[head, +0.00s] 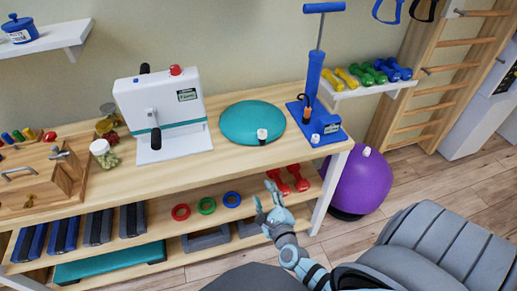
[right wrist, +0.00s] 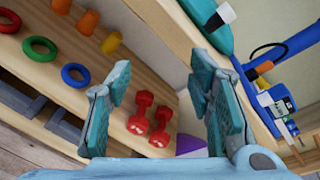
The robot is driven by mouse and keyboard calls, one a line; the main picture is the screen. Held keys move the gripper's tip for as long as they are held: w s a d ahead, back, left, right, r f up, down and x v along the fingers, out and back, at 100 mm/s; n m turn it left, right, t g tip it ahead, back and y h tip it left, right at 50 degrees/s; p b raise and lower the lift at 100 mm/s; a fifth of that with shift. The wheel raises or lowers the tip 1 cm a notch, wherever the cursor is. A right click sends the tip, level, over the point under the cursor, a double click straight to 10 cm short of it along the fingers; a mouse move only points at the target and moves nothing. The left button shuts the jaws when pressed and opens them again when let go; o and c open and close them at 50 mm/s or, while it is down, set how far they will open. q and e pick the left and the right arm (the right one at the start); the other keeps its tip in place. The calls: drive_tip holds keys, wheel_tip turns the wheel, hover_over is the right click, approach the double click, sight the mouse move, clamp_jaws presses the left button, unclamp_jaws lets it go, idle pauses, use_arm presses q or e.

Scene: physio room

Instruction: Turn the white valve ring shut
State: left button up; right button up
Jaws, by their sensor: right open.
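A teal air cushion (head: 251,122) lies on the bench top, with a small white fitting with a dark part (head: 262,134) at its front edge; I take it for the valve with the white ring. The fitting also shows at the top of the right wrist view (right wrist: 226,13). Whether the ring is turned open or shut cannot be told. My right gripper (head: 270,201) is open and empty, in front of the bench and lower in the picture than the cushion, apart from the valve. It shows in the right wrist view (right wrist: 160,75) with fingers spread. My left gripper is not in view.
A blue pump (head: 314,85) stands right of the cushion, a white device (head: 161,108) left of it. Red dumbbells (head: 297,178) and coloured rings (head: 207,205) lie on the shelf below. A purple ball (head: 361,186) is at the bench's right end.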

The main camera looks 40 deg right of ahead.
sight(263, 139)
drive_tip(key=w+d+r+m+h, duration=0.1)
drive_tip(key=d+r+m+h, duration=0.2)
drive_tip(key=r+m, duration=0.55)
drive_tip(key=w+d, duration=0.2)
drive_tip(key=w, duration=0.2)
drive_tip(key=w+d+f+m+b, duration=0.1)
drive_tip(key=w+d, duration=0.1)
drive_tip(key=w, duration=0.2)
drive_tip(key=w+d+m+b, duration=0.1)
drive_tip(key=w+d, duration=0.1)
drive_tip(key=w, duration=0.2)
drive_tip(key=shift+w+d+f+t, duration=0.2)
drive_tip(key=shift+d+f+t, duration=0.1)
drive_tip(key=shift+f, duration=0.1)
drive_tip(key=shift+w+d+r, duration=0.15)
drive_tip(key=shift+w+d, duration=0.05)
drive_tip(key=shift+w, duration=0.2)
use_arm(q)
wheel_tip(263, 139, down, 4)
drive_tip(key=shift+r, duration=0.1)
use_arm(e)
drive_tip(key=shift+c, duration=0.4)
